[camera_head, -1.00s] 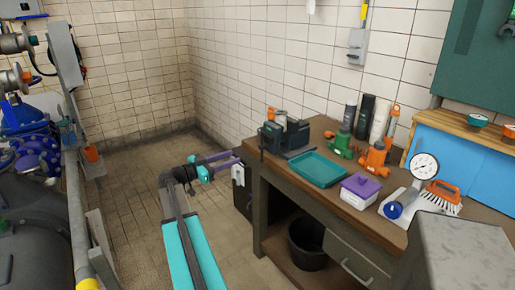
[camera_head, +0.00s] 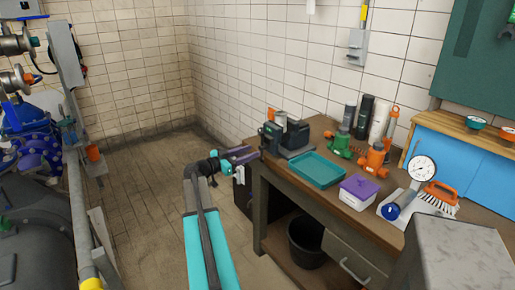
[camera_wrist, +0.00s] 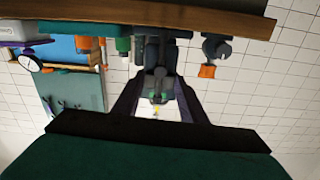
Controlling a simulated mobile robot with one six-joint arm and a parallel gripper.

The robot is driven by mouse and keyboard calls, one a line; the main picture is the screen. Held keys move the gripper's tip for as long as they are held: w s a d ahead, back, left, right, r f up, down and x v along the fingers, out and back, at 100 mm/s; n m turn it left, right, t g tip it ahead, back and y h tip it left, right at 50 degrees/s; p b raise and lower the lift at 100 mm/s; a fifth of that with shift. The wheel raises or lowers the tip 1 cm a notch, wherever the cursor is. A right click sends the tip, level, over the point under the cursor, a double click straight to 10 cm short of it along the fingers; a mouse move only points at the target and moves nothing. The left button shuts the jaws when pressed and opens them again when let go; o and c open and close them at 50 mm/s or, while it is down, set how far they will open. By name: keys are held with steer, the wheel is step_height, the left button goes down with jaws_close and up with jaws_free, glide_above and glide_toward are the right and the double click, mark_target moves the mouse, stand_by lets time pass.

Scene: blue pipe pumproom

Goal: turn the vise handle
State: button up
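The dark vise (camera_head: 288,136) stands at the left end of the workbench. It shows upside down in the middle of the wrist view (camera_wrist: 158,55). My gripper (camera_head: 257,154) is just left of the vise, at about bench-top height, pointing at it. In the wrist view my gripper (camera_wrist: 158,84) is open, with its two dark fingers apart on either side of the vise's near end in the picture. The vise handle is too small and dark to make out clearly. I cannot tell whether the fingers touch anything.
On the workbench (camera_head: 325,200) are a teal tray (camera_head: 317,169), a purple-lidded box (camera_head: 358,192), green and orange tools, a gauge (camera_head: 421,169) and a brush. A black bucket (camera_head: 306,242) stands underneath. Blue machinery (camera_head: 28,150) lines the left. The floor between is clear.

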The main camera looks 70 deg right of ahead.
mark_target(260, 148)
steer(key=shift+p+x, duration=0.5)
steer(key=shift+x, duration=1.85)
jaws_close()
